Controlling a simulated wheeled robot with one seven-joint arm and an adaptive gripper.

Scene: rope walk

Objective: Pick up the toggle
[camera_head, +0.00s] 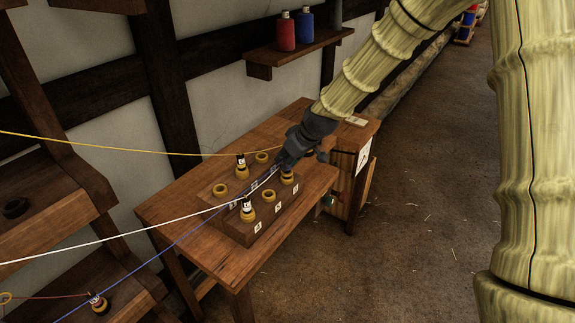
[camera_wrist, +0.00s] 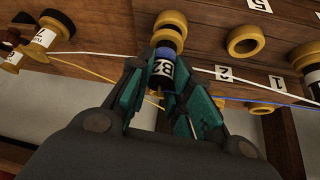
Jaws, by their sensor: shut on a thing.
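My gripper (camera_head: 291,156) is over the far right part of the wooden socket block on the table. In the wrist view its teal fingers (camera_wrist: 168,105) are shut on a black toggle (camera_wrist: 162,70) with a white label and a blue band. A yellow ring and knob (camera_wrist: 168,28) sit just beyond its end; whether the toggle is still seated there I cannot tell. In the head view my gripper hides the toggle.
The socket block (camera_head: 250,226) carries several yellow rings and number labels. Yellow (camera_head: 130,145), white (camera_head: 110,238) and blue (camera_head: 135,262) cords stretch leftward from the block area. The table (camera_head: 165,208) is bare at its left. A shelf with red (camera_head: 286,33) and blue (camera_head: 305,27) bottles hangs behind.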

